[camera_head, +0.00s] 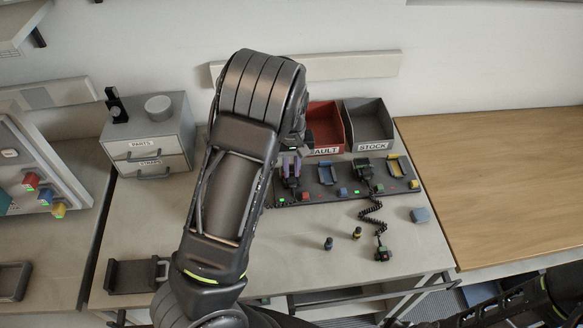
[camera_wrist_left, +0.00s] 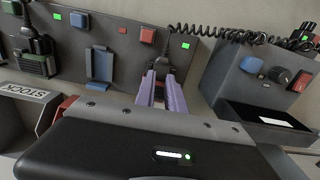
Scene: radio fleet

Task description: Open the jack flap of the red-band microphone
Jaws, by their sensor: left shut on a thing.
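A dark microphone (camera_head: 382,254) with green and red marks lies on the bench; its coiled cord (camera_head: 372,212) runs to the radio in the green cradle (camera_head: 363,172). I cannot make out its flap. My left gripper (camera_head: 292,157) reaches over the charging rack from behind, largely hidden by my arm. My right gripper is out of view.
The rack (camera_head: 345,192) also has blue (camera_head: 327,173) and yellow (camera_head: 394,168) cradles. Red (camera_head: 325,125) and grey STOCK (camera_head: 370,125) bins stand behind. A control box (camera_wrist_left: 265,75) stands right in the wrist view.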

